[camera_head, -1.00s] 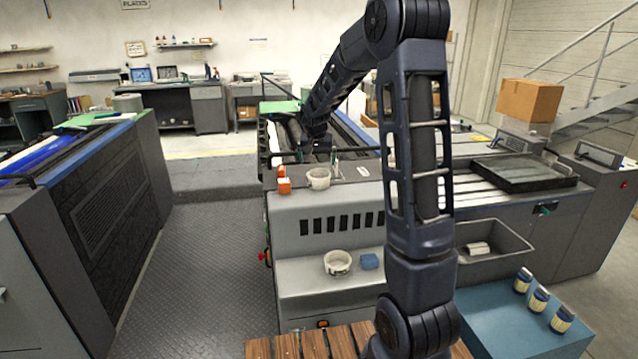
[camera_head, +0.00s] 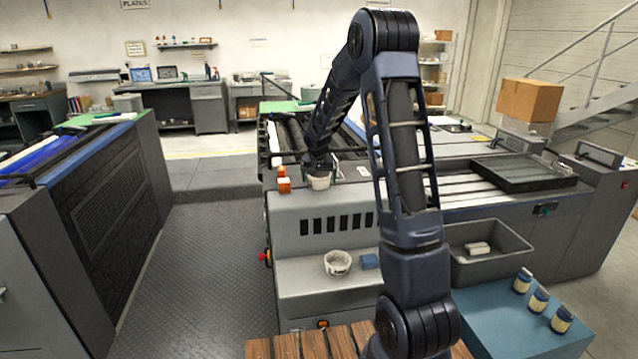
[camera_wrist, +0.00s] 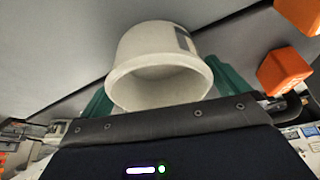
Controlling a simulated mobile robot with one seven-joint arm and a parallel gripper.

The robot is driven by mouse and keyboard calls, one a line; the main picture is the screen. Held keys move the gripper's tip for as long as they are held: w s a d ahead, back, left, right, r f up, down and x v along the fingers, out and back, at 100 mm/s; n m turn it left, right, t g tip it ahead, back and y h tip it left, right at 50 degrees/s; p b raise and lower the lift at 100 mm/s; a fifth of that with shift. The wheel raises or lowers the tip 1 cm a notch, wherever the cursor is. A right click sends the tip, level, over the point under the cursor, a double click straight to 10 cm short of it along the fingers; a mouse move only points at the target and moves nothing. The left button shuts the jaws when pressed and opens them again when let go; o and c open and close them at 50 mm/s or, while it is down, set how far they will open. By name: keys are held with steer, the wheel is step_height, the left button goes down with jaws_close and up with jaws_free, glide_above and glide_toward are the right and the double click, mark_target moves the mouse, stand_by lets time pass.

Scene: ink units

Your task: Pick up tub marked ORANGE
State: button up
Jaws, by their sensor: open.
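A cream-white tub (camera_head: 319,183) stands on top of the grey machine, directly below my gripper (camera_head: 318,172). In the wrist view the tub (camera_wrist: 160,60) fills the middle, its round rim facing the camera. Only the edge of a dark label shows on its side, so I cannot read it. The green fingers stand apart, one on each side of the tub; I cannot tell whether they touch it. A second white tub (camera_head: 338,263) with dark lettering, too small to read, sits on the lower ledge.
Orange blocks (camera_head: 284,185) sit just left of the upper tub. A blue block (camera_head: 370,261) lies beside the lower tub. A grey tray (camera_head: 515,236) with a pale item and several jars (camera_head: 539,299) on a blue surface are at right.

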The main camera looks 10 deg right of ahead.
steer(key=c, duration=1.1)
